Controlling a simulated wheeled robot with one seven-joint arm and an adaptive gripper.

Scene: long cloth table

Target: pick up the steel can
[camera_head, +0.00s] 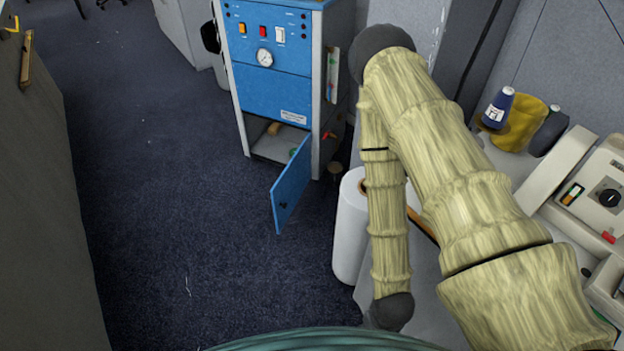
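I cannot make out a steel can anywhere in the head view. My arm, in a pale yellow ribbed cover, rises from the lower right, bends at a dark joint near the top middle and comes back down to a dark end low in the picture. I see no gripper fingers, so whether my gripper is open or holds anything does not show. The arm hides part of the right-hand work surface (429,290).
A blue cabinet (270,90) stands at the back, its lower door (290,185) open. A white roll (350,230) is beside my arm. A yellow container (522,124), bottles and a pale machine (600,190) are at right. Dark carpet (180,200) is clear at left-centre.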

